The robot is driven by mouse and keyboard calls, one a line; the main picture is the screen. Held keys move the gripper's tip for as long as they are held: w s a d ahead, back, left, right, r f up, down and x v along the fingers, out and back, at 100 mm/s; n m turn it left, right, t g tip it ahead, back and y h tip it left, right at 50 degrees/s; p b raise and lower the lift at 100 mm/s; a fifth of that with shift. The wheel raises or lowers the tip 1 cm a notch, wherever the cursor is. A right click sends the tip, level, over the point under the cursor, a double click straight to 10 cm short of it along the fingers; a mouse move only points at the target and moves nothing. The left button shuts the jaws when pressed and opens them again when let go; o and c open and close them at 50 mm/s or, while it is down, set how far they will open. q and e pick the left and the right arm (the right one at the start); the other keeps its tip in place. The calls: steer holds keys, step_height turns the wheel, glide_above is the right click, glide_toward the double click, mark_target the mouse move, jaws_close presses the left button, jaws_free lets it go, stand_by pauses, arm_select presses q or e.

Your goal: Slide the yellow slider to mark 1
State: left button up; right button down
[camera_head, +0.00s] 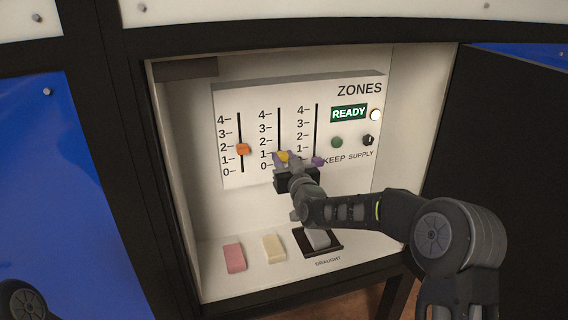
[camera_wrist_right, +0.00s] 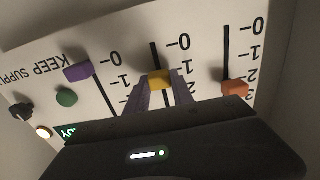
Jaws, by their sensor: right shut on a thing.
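The yellow slider (camera_head: 283,156) sits on the middle slot of the ZONES panel (camera_head: 350,91), close to its mark 1; the exact reading is hard to tell. It also shows in the wrist view (camera_wrist_right: 160,79), between the two purple-grey fingers of my right gripper (camera_wrist_right: 160,94). In the head view my right gripper (camera_head: 284,160) is shut on the yellow slider, coming from below right and covering the lower end of the slot. My left gripper is not in view.
An orange slider (camera_head: 243,149) is near mark 2 on the left slot. A purple slider (camera_head: 318,161) is low on the right slot. A green button (camera_head: 337,142), black knob (camera_head: 369,140) and READY display (camera_head: 349,113) are on the right. Pink (camera_head: 234,257) and cream (camera_head: 274,248) blocks lie below.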

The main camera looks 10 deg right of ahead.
steer(key=c, duration=1.1)
jaws_free()
steer(key=shift+s, duration=0.1)
steer(key=s, duration=0.2)
steer(key=s+b, duration=0.1)
steer(key=s, duration=0.4)
steer(key=shift+s+d, duration=0.25)
steer(key=shift+s, duration=0.05)
